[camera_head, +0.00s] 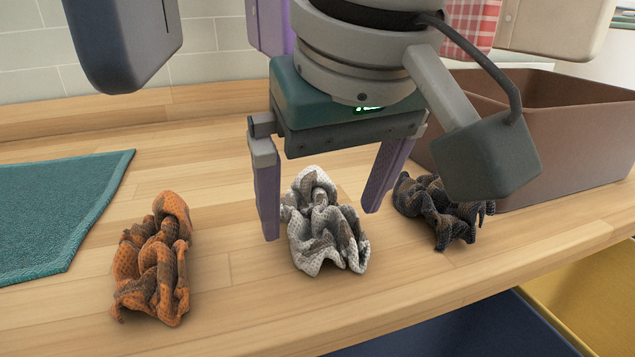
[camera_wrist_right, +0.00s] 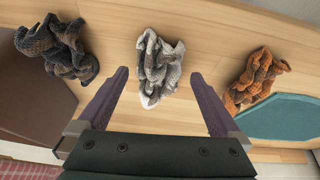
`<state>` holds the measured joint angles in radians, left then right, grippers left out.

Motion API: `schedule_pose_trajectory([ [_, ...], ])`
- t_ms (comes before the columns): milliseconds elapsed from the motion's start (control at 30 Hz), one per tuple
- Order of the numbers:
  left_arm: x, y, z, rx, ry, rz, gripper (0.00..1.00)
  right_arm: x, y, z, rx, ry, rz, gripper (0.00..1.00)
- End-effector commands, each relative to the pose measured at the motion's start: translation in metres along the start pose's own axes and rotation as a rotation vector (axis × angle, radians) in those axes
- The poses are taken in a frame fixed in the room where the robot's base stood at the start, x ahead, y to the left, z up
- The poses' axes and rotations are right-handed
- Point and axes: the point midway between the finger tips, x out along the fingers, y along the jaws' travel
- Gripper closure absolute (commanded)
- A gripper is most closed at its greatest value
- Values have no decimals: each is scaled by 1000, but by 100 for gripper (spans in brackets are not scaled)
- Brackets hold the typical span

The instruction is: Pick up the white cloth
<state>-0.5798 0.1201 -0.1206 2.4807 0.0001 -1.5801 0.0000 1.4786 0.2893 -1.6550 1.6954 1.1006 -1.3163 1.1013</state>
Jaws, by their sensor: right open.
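The white cloth (camera_head: 325,225) lies crumpled on the wooden counter, with grey-brown stains. It also shows in the right wrist view (camera_wrist_right: 158,68), ahead of and between the fingers. My right gripper (camera_head: 322,222) is open and empty, pointing down above the counter. In the head view one finger is to the left of the cloth and the other is to its right and farther back. I see no grip on the cloth. My left gripper is not in view.
A crumpled orange cloth (camera_head: 152,262) lies to the left and a dark cloth (camera_head: 440,208) to the right. A teal towel (camera_head: 55,215) lies flat at the far left. A brown bin (camera_head: 590,140) stands at the right. Blue (camera_head: 480,330) and yellow (camera_head: 590,295) containers sit below the counter's front edge.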

Motion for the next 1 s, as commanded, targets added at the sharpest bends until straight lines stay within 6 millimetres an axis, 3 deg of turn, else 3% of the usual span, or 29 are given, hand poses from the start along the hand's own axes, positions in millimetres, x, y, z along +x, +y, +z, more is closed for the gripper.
schedule_pose_trajectory([
  [100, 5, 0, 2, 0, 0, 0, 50, 20, 0, 0, -1, -2, 1, 0],
  [200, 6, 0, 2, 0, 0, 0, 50, 27, 0, 0, -1, -1, 0, 0],
  [433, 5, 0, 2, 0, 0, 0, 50, 28, 0, 0, -1, 0, 0, 0],
  [1000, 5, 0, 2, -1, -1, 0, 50, 28, 0, 0, -1, 0, -1, 63],
])
